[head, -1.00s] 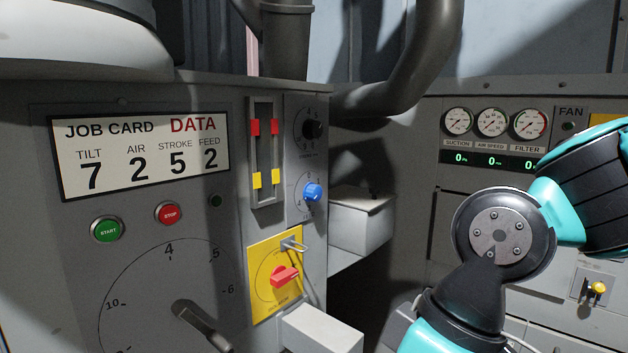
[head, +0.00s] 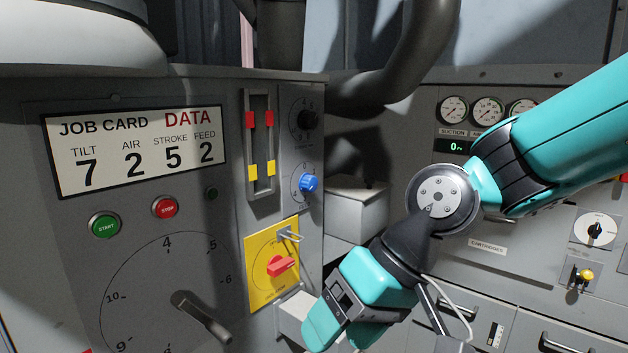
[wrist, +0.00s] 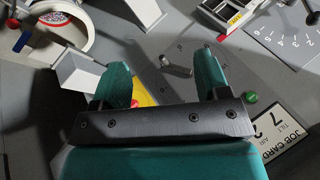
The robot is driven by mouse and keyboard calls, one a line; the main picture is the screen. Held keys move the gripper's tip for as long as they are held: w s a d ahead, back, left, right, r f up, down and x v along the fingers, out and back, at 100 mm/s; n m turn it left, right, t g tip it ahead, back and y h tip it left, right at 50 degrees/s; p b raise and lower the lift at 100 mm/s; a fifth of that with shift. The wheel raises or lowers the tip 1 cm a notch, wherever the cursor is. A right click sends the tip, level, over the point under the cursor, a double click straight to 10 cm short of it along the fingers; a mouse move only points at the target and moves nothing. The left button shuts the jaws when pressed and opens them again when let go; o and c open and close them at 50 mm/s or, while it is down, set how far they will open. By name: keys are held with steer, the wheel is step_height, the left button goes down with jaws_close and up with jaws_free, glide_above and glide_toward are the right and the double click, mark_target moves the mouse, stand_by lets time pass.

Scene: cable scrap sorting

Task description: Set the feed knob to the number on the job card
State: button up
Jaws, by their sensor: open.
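The job card (head: 138,150) on the panel at the left reads tilt 7, air 2, stroke 5, feed 2. A black knob (head: 308,120) and a blue knob (head: 308,183) sit on numbered dials at the panel's right edge. I cannot read which one is the feed knob. My gripper (wrist: 163,68) is open and empty in the wrist view, its fingers spread in front of the panel. In the head view its teal end is at the lower middle, apart from both knobs. The job card also shows, turned, in the wrist view (wrist: 284,125).
A yellow plate with a red switch (head: 281,267) and metal hasp is below the knobs. A large dial has a protruding crank handle (head: 201,317). Slider tracks with red and yellow tabs (head: 252,172) stand beside the knobs. A grey box (head: 356,208) juts out right of the panel.

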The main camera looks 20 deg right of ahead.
steer(key=w+r+m+t+y+p, duration=0.25)
steer(key=w+m, duration=0.35)
steer(key=w, duration=0.5)
steer(key=m+t+y+p, duration=0.1)
steer(key=m+t+p, duration=0.3)
steer(key=m+t, duration=1)
glide_toward(315, 186)
steer(key=w+a+m+g+p, duration=0.1)
steer(key=w+p, duration=0.1)
steer(key=w+a+r+m+g+p, duration=0.1)
steer(key=w+a+p, duration=0.1)
steer(key=w+a+r+m+g+p, duration=0.1)
steer(key=w+p, duration=0.1)
steer(key=w, duration=0.1)
steer(key=shift+w+a+r+p, duration=0.1)
steer(key=shift+a+r+p, duration=0.15)
steer(key=shift+p, duration=0.1)
steer(key=shift+w+a+f, duration=0.15)
steer(key=shift+w+a, duration=0.2)
steer(key=shift+w, duration=0.25)
steer(key=shift+c, duration=0.3)
steer(key=c, duration=0.9)
